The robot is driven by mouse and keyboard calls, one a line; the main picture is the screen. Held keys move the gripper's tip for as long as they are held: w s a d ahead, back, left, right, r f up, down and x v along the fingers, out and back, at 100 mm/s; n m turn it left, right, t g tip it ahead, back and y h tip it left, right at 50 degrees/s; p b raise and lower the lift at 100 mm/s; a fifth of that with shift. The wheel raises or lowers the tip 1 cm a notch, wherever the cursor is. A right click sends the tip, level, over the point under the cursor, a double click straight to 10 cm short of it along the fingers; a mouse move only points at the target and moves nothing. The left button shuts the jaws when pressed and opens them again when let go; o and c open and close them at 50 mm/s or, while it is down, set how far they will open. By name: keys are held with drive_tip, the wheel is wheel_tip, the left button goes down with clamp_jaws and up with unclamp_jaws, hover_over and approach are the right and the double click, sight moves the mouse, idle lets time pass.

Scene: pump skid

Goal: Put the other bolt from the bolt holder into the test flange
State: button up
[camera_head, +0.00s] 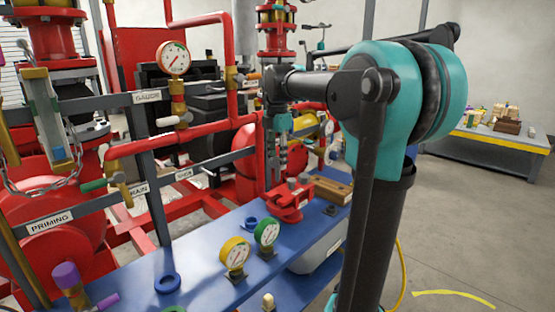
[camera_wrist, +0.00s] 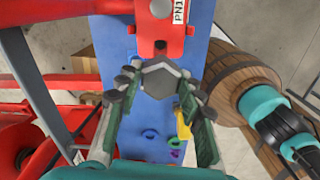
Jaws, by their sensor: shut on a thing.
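My gripper (camera_head: 281,150) hangs pointing down over the blue bench in the head view. In the wrist view my gripper (camera_wrist: 160,88) has its fingertips on a dark grey hexagonal bolt head (camera_wrist: 160,80), seen end on. The red test flange (camera_head: 290,203) stands on the bench just below my gripper; its red body with a "PN1…" label shows at the top of the wrist view (camera_wrist: 148,42). A pale round bolt head (camera_wrist: 161,8) sits on it there. A wooden block (camera_head: 335,194), possibly the bolt holder, is right of the flange. The held bolt's shank is hidden in the wrist view.
A yellow gauge (camera_head: 235,253) and a green gauge (camera_head: 267,233) stand at the bench front. A blue ring (camera_head: 168,283) lies nearer. Red pipework with a gauge (camera_head: 173,58) rises behind and left. A wooden barrel (camera_wrist: 245,75) shows right in the wrist view.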

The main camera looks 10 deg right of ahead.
sight(277, 173)
drive_tip(key=shift+f, duration=2.7)
drive_tip(key=shift+f, duration=2.85)
drive_tip(key=o, duration=1.3)
drive_tip(key=shift+c, duration=0.2)
drive_tip(key=shift+r, duration=0.1)
